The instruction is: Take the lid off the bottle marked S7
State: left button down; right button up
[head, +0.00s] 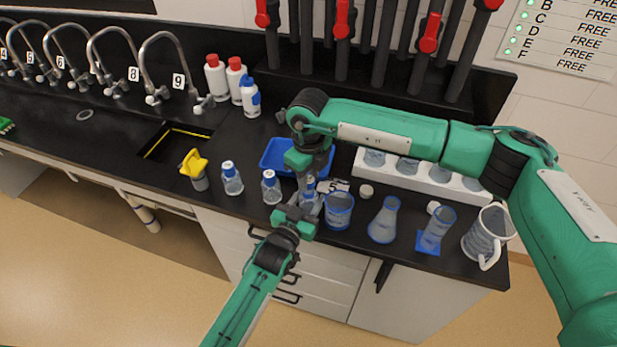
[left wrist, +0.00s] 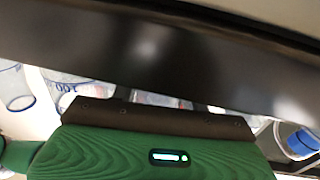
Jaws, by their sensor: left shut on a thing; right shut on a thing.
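A small clear bottle (head: 311,206) stands near the front edge of the black bench, mostly hidden by my two grippers. Its marking cannot be read. My left gripper (head: 304,208) is shut on the bottle's body from the front. My right gripper (head: 308,178) reaches down from above and is shut at the bottle's top, where the lid is; whether the lid is still seated is hidden. In the left wrist view a blue lid (left wrist: 302,142) shows at the right.
A blue tray (head: 272,154) lies behind. A blue-marked beaker (head: 339,211) stands close on the right, then a flask (head: 384,221), a tall beaker (head: 437,229) and a white-handled jug (head: 487,235). A yellow-topped container (head: 196,170) stands left, by the sink (head: 178,143).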

aim_at(309, 179)
dwell(0.3)
jog(key=shift+r, duration=2.05)
pick_arm(q)
jog(key=c, duration=0.7)
grip_release()
jog(key=shift+o, duration=0.2)
pick_arm(e)
jog(key=shift+f, duration=0.1)
